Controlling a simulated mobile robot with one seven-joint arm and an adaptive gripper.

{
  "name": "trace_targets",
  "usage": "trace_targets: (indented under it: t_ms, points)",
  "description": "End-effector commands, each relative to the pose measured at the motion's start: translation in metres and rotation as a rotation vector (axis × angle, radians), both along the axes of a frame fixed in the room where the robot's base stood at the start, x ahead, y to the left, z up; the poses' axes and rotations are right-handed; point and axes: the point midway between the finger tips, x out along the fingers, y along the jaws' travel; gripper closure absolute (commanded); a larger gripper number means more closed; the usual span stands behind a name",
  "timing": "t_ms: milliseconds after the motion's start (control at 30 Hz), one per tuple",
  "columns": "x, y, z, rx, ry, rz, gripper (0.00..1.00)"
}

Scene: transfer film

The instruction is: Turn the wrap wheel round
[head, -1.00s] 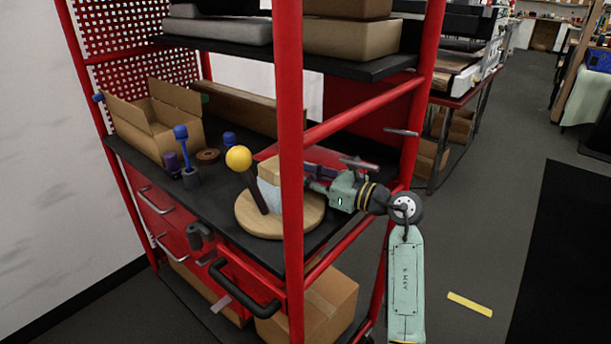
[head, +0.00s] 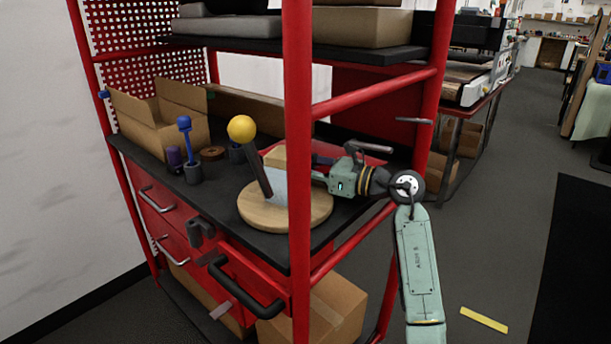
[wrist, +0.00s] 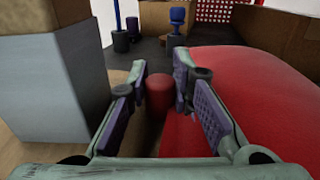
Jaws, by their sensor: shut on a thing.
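A round wooden wheel (head: 262,216) lies on the black shelf of the red rack. A cardboard block with a pale blue-grey side (head: 280,187) stands on it; that block fills the left of the wrist view (wrist: 45,95). A dark lever (head: 258,172) with a yellow ball (head: 241,129) leans in front of the block. My gripper (wrist: 160,88) is low beside the block, its purple pads shut on a red upright peg (wrist: 158,92). In the head view a red post hides part of the wheel and my fingertips.
The red post (head: 299,120) stands between the head camera and the wheel. An open cardboard box (head: 150,120) and a blue-topped tool in a holder (head: 187,150) are at the shelf's left. A smooth red surface (wrist: 250,90) lies right of my fingers.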

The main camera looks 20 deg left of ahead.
Motion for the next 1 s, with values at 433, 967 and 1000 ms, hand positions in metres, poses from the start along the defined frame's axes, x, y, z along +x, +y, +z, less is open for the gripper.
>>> trace_targets:
  t_ms: [433, 967, 1000]
  points:
    - [0.000, 0.001, 0.000, -0.001, 0.000, 0.001, 0.66]
    - [0.000, -0.011, 0.000, -0.001, 0.001, -0.002, 0.59]
    - [0.000, -0.017, 0.000, -0.001, 0.000, -0.003, 0.59]
